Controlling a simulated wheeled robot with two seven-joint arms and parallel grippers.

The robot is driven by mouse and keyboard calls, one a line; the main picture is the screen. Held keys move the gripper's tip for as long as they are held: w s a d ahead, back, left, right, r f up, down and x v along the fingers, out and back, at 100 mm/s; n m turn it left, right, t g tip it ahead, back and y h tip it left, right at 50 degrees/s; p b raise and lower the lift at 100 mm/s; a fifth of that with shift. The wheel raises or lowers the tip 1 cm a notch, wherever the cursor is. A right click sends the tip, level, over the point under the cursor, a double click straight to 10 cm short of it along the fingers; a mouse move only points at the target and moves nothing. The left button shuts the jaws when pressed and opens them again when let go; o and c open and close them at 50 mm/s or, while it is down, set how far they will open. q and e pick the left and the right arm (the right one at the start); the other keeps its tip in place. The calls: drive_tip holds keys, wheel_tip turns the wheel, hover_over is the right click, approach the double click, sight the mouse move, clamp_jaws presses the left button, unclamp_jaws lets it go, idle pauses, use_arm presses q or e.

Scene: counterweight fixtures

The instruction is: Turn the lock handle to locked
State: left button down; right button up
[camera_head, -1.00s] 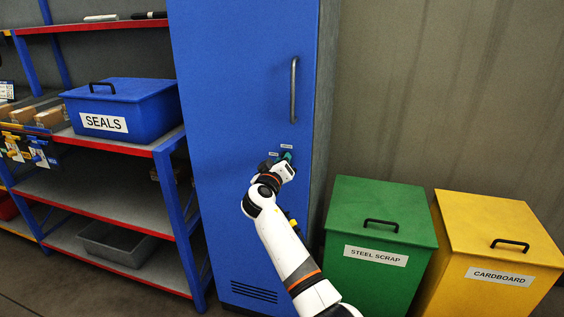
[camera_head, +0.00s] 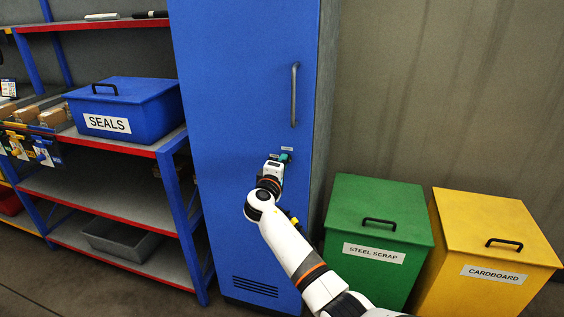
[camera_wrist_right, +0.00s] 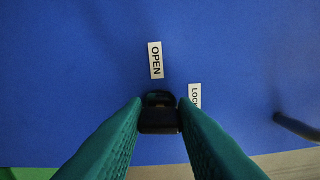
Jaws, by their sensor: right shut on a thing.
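My right gripper (camera_head: 284,158) is at the front of the blue cabinet (camera_head: 240,90), below its long bar handle. In the right wrist view its two green fingers are shut on the black lock handle (camera_wrist_right: 158,115), one on each side. The OPEN label (camera_wrist_right: 155,60) is in line with the lock handle in that view. The LOCKED label (camera_wrist_right: 194,95) is to the right of that line, its end hidden by a finger. The lock handle itself is mostly hidden by my gripper in the head view. My left gripper is not in view.
The bar handle (camera_head: 294,95) is on the cabinet door above the lock. A green STEEL SCRAP bin (camera_head: 375,205) and a yellow CARDBOARD bin (camera_head: 490,225) stand to the right. Shelves with a blue SEALS box (camera_head: 125,105) are at the left.

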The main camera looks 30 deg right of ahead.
drive_tip(key=shift+n, duration=0.6)
drive_tip(key=o, duration=1)
drive_tip(key=b+v, duration=0.1)
drive_tip(key=v, duration=1.1)
